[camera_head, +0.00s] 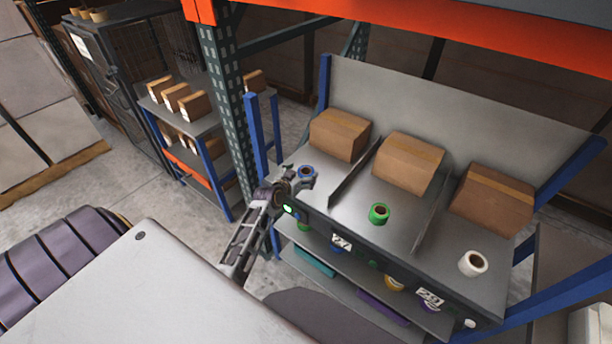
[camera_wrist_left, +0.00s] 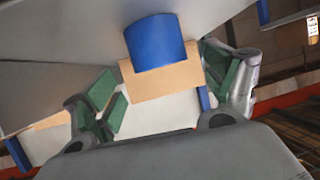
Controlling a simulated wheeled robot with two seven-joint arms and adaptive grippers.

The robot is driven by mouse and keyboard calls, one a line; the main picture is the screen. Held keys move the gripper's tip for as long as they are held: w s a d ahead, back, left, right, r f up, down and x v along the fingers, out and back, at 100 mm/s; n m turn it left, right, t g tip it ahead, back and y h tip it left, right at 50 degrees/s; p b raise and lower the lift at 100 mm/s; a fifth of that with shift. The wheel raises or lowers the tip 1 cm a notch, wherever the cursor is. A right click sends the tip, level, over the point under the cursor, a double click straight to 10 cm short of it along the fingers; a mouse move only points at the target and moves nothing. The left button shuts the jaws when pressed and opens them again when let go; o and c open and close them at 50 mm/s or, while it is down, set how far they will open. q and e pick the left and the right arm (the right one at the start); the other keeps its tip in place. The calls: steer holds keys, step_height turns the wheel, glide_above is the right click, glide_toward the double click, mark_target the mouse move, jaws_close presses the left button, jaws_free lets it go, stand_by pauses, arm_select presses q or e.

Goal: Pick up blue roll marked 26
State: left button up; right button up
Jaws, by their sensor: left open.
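The blue roll (camera_head: 307,173) stands at the left end of the grey shelf top, in front of a cardboard box. My left gripper (camera_head: 291,188) is right beside it at the shelf's front left corner. In the left wrist view the blue roll (camera_wrist_left: 157,42) shows between and a little beyond the green-padded fingers of my open left gripper (camera_wrist_left: 163,84). A gap shows on both sides, so the fingers look apart from it. The number 26 is not readable in either view. My right gripper is not in view.
A green roll (camera_head: 379,213) and a white roll (camera_head: 473,263) stand farther right on the shelf, with tags 27 (camera_head: 341,243) and 29 (camera_head: 430,297) on its front edge. Dividers and boxes (camera_head: 408,163) stand behind. An orange rack with a dark post (camera_head: 226,100) is left.

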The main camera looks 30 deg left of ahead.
mark_target(306, 171)
arm_select(q)
steer(key=shift+x, duration=1.6)
steer(key=shift+a, duration=0.1)
steer(key=c, duration=1.2)
steer(key=shift+o, duration=0.2)
step_height(306, 171, up, 10)
